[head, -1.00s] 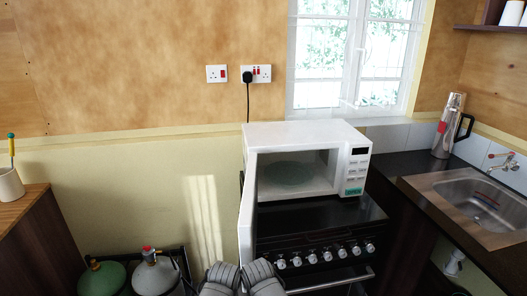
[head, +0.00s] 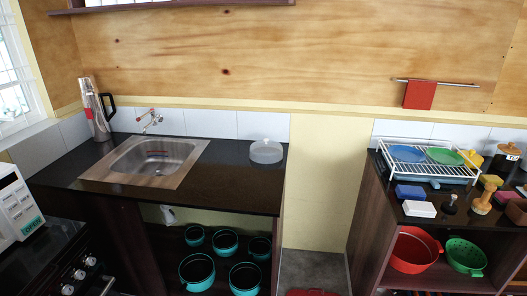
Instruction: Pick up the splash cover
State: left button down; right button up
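A clear, pale round cover (head: 266,152), which looks like the splash cover, sits on the dark worktop (head: 228,176) to the right of the sink, near the tiled wall. It is low and domed, and nothing covers it. Neither of my grippers shows in the head view now.
A steel sink (head: 117,166) with a tap (head: 150,119) is set into the worktop. A steel flask (head: 95,112) stands at its back left corner. Several teal pots (head: 197,270) sit below. The microwave (head: 14,204) is at the left edge. A dish rack (head: 428,160) stands on the right counter.

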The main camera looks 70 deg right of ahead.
aim_at(266, 152)
jog(key=z, duration=2.55)
jog(key=i+l, duration=0.25)
jog(key=i, duration=0.2)
jog(key=i+l+z, duration=0.1)
jog(key=i+l, duration=0.15)
jog(key=i, duration=0.15)
jog(key=i+l, duration=0.2)
jog(key=i, duration=0.25)
jog(key=z, duration=0.05)
